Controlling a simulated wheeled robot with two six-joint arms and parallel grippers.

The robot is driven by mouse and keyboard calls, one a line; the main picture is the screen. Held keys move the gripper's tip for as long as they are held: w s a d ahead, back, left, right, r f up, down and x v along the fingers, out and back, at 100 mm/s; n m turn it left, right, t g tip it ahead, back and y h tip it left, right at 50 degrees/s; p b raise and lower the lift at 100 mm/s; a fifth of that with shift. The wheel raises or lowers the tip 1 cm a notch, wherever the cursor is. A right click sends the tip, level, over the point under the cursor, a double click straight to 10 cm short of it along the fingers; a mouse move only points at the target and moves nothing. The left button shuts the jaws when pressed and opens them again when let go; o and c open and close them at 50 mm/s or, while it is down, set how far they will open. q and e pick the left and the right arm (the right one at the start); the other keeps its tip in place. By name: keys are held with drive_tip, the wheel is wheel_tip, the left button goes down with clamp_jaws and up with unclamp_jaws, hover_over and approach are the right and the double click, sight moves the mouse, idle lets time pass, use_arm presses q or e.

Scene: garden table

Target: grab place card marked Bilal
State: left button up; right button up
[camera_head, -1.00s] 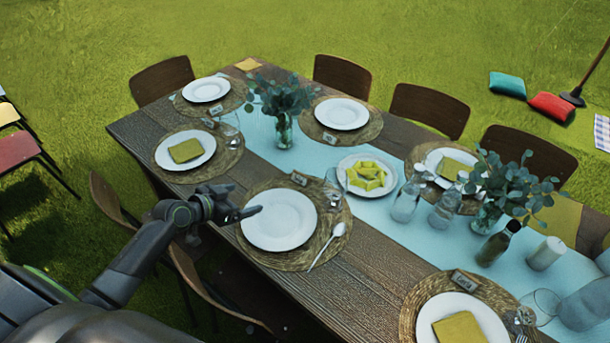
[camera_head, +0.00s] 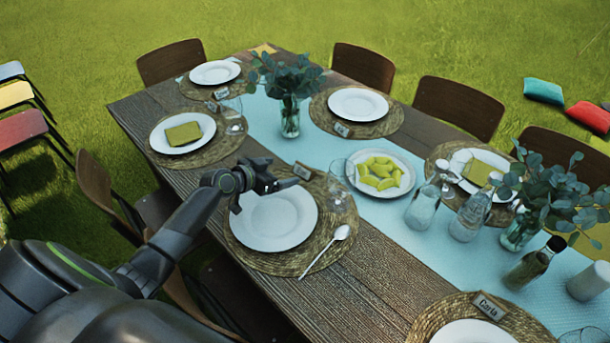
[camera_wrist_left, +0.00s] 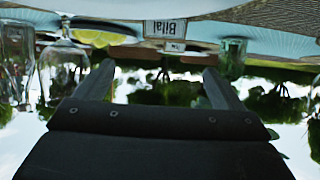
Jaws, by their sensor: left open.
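The place card marked Bilal (camera_wrist_left: 165,28) shows in the left wrist view, ahead of and between my left gripper's fingers (camera_wrist_left: 160,75). In the head view a small card (camera_head: 302,171) stands at the far edge of the nearest full plate setting, its lettering too small to read; it appears to be the same card. My left gripper (camera_head: 270,190) is open and empty above the plate (camera_head: 272,222), its tip close to that card but apart from it. My right gripper is not in view.
A glass (camera_head: 340,180) stands right of the card, and a spoon (camera_head: 328,245) lies right of the plate. A plate of yellow-green pieces (camera_head: 380,172) and a vase (camera_head: 290,120) are beyond. Another card, marked Carla (camera_head: 489,306), stands at the front right.

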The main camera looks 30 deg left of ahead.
use_arm(q)
drive_tip(key=b, duration=0.2)
approach(304, 166)
drive_tip(key=x, duration=0.2)
drive_tip(key=shift+w+d, duration=0.3)
drive_tip(key=shift+d, duration=0.1)
drive_tip(key=b+x, duration=0.3)
drive_tip(key=x, duration=0.1)
drive_tip(key=shift+w+a+f, duration=0.1)
drive_tip(key=shift+a+f, duration=0.2)
drive_tip(key=shift+w+d+f, duration=0.15)
drive_tip(key=shift+w+d, duration=0.05)
drive_tip(key=shift+w, duration=0.25)
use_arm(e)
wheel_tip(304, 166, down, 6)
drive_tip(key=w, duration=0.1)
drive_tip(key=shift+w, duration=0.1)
use_arm(q)
drive_tip(key=c, duration=1.1)
